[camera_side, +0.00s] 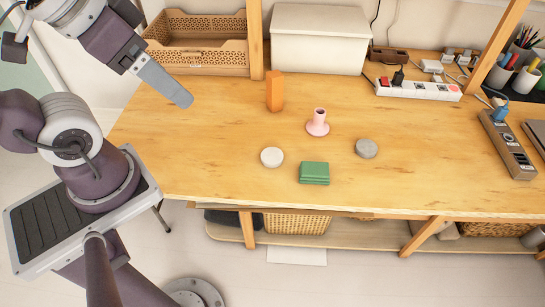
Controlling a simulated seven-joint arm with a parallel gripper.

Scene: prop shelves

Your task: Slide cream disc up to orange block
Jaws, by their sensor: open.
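The cream disc (272,157) lies flat on the wooden table, near its front edge. The orange block (274,91) stands upright farther back, almost straight behind the disc and apart from it. My gripper (180,96) is open and empty above the left part of the table, to the left of both. Only one broad grey finger shows clearly from this side.
A pink candlestick-like piece (318,124) stands right of the gap between disc and block. A green block (314,173) and a grey disc (366,148) lie to the right. Power strips (418,90) are at the back right. The table left of the disc is clear.

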